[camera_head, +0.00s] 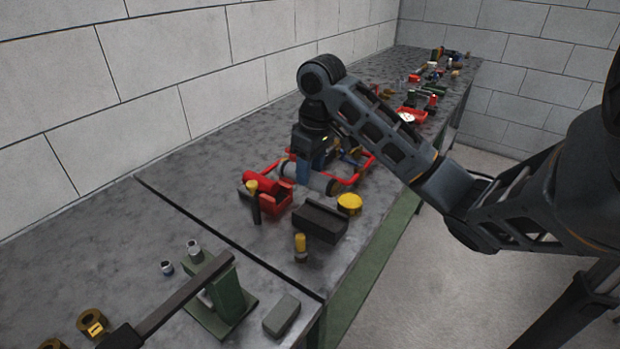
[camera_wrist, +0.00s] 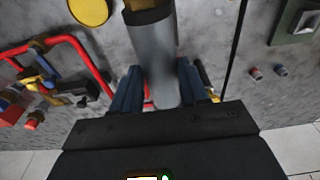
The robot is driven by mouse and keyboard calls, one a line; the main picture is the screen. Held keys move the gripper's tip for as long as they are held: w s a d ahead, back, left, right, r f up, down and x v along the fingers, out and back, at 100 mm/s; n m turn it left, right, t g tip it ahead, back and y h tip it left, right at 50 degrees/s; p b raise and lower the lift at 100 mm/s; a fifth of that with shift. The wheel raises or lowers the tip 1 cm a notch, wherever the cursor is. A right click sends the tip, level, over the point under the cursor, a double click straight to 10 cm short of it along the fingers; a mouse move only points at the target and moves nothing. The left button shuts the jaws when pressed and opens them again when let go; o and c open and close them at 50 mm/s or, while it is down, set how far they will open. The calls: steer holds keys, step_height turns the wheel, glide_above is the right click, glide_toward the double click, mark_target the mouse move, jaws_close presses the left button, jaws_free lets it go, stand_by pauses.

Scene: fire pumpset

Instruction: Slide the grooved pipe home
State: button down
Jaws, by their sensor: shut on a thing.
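The grey pipe (camera_wrist: 150,48) runs between the blue fingers of my gripper (camera_wrist: 158,88) in the wrist view. A dark band circles its far end, with a brass-coloured part (camera_wrist: 138,5) just beyond; I cannot tell whether they are joined. In the head view the pipe (camera_head: 300,181) lies roughly level, low over the bench, under my gripper (camera_head: 311,172), which is shut on it. Its near end in the wrist view is partly hidden by the gripper body.
A green stand (camera_head: 228,300) is nearer. Bare bench lies to the left.

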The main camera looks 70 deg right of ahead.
steer(key=shift+r, duration=0.5)
steer(key=shift+f, duration=0.15)
steer(key=shift+f+b, duration=3.4)
steer(key=shift+f, duration=1.25)
steer(key=shift+w+d+r+p, duration=0.15)
steer(key=shift+w+p, duration=0.1)
steer(key=shift+w, duration=0.3)
steer(key=shift+w+d+f+p, duration=0.1)
steer(key=shift+w+p, duration=0.1)
steer(key=shift+w, duration=0.4)
steer(key=shift+w+d+r+p, duration=0.15)
steer(key=shift+w+p, duration=0.1)
steer(key=shift+w, duration=0.3)
steer(key=shift+c, duration=2.4)
jaws_free()
steer(key=shift+f, duration=0.15)
